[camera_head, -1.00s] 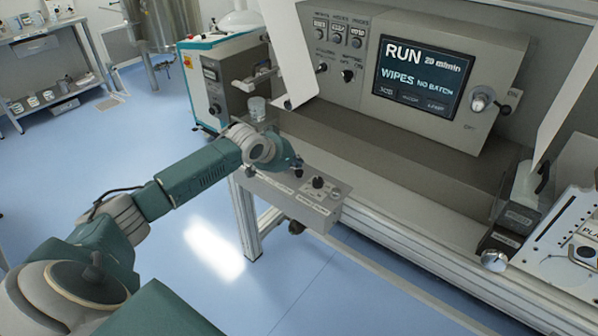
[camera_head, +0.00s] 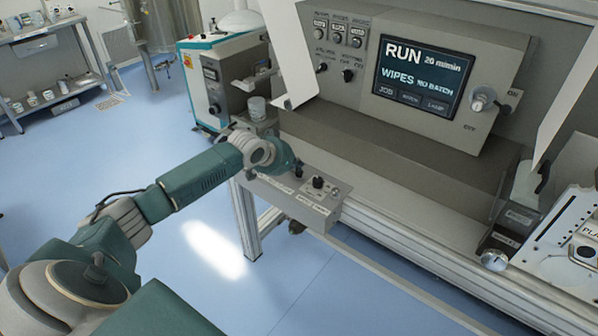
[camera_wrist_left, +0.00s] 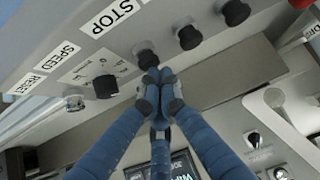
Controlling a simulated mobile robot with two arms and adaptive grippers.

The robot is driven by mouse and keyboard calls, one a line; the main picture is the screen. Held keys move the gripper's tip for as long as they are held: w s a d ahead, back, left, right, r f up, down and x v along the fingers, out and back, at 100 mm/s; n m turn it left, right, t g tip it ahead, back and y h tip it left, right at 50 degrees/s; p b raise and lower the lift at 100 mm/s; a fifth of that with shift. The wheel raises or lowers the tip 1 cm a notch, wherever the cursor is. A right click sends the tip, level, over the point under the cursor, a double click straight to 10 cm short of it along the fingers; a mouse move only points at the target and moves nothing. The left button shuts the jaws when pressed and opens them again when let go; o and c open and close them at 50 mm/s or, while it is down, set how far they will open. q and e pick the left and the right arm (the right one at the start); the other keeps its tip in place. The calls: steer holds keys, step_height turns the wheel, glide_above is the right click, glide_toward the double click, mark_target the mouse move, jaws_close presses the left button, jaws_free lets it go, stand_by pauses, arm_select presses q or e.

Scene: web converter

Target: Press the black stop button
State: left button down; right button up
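The grey control box (camera_head: 318,213) is mounted at the front of the machine in the head view. In the left wrist view, the black stop button (camera_wrist_left: 145,55) is in the row below the STOP label (camera_wrist_left: 112,12). My left gripper (camera_wrist_left: 155,76) has its blue fingers together, empty, with the tips right at this button. I cannot tell whether they touch it or how far it is pressed. In the head view, my left gripper (camera_head: 298,168) is over the box's left part and hides the button. My right gripper is not in view.
A black speed knob (camera_wrist_left: 105,86) sits close beside the stop button, with more black buttons (camera_wrist_left: 190,37) on the other side. The machine's screen (camera_head: 422,78) reads RUN, 20 m/min.

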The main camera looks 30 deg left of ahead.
mark_target(296, 173)
arm_select(q)
steer(key=shift+f, duration=0.35)
stand_by(0.6)
steer(key=shift+r+p, duration=1)
step_height(296, 173, up, 5)
steer(key=p, duration=0.5)
stand_by(0.5)
